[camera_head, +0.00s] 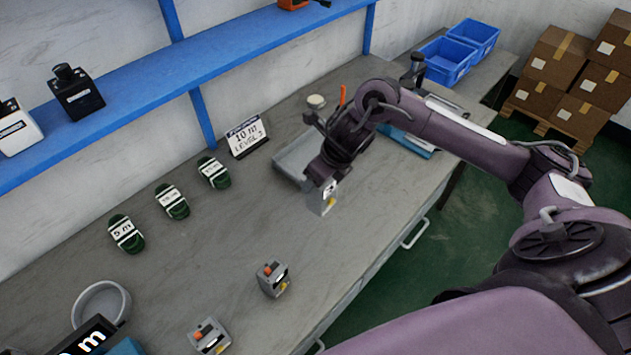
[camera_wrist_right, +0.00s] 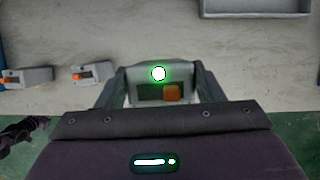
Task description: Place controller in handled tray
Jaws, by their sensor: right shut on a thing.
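My right gripper (camera_head: 322,190) is shut on a grey controller (camera_head: 323,204), held above the bench in front of the tray. In the right wrist view the held controller (camera_wrist_right: 150,90) shows a green light and an orange block between the fingers. A grey shallow tray (camera_head: 289,162) lies beyond it, partly hidden by my right wrist; its corner shows in the wrist view (camera_wrist_right: 255,14). I cannot make out its handle. Two more controllers, one (camera_head: 273,279) and another (camera_head: 210,337), stand on the bench. A dark jointed part at the wrist view's left edge may be my left gripper.
Three green labelled pieces, the middle one (camera_head: 172,202), lie along the bench's wall side. A sign (camera_head: 245,137) stands left of the tray, a round grey dish (camera_head: 101,303) at the lower left. Blue bins (camera_head: 446,62) are at the far end. The bench middle is clear.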

